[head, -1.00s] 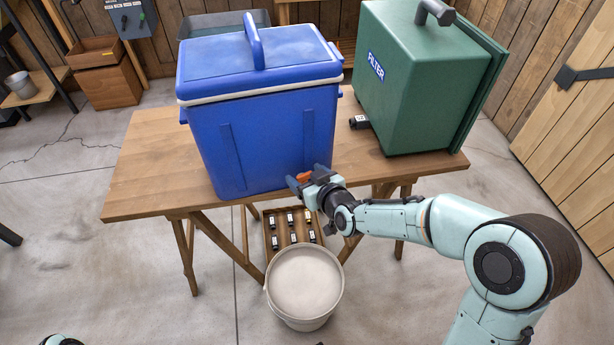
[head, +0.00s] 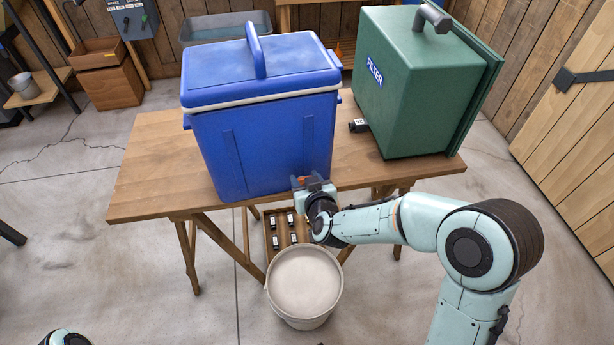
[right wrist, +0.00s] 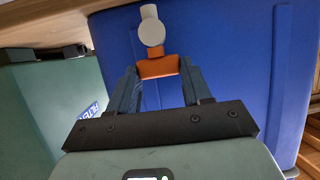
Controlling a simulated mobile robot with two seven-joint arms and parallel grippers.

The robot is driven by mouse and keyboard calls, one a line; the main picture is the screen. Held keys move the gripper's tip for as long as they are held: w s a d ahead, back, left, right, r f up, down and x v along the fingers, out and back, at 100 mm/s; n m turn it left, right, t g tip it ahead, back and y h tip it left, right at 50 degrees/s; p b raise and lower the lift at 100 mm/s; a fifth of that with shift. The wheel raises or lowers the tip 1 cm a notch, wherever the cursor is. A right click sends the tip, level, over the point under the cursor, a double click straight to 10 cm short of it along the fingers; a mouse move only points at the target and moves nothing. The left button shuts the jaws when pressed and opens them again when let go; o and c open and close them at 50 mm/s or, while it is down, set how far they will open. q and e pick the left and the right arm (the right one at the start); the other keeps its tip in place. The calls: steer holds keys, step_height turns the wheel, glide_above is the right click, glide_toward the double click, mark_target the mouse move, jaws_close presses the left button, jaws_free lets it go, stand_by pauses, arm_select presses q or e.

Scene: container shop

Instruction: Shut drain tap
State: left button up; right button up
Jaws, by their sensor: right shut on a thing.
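The drain tap has an orange handle (right wrist: 158,68) and a pale round body (right wrist: 151,28), low on the front of the blue cooler box (head: 262,145). In the right wrist view the handle lies between the two blue fingers of my right gripper (right wrist: 160,85), which is shut on it. In the head view my right gripper (head: 313,184) is at the cooler's lower right front, by the table edge, and hides most of the tap. My left gripper is not in view.
The cooler stands on a wooden table (head: 150,180). A green filter box (head: 425,90) with a dark fitting (head: 358,125) is to its right. A pale-filled bucket (head: 305,285) and a tray of small black parts (head: 270,243) are below the table's front.

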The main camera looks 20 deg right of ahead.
steer(key=shift+h, duration=0.4)
steer(key=o, duration=1.1)
steer(key=shift+c, duration=0.2)
steer(key=b+v, duration=0.2)
steer(key=v, duration=1.1)
steer(key=shift+s+a+r, duration=0.1)
steer(key=shift+r, duration=0.1)
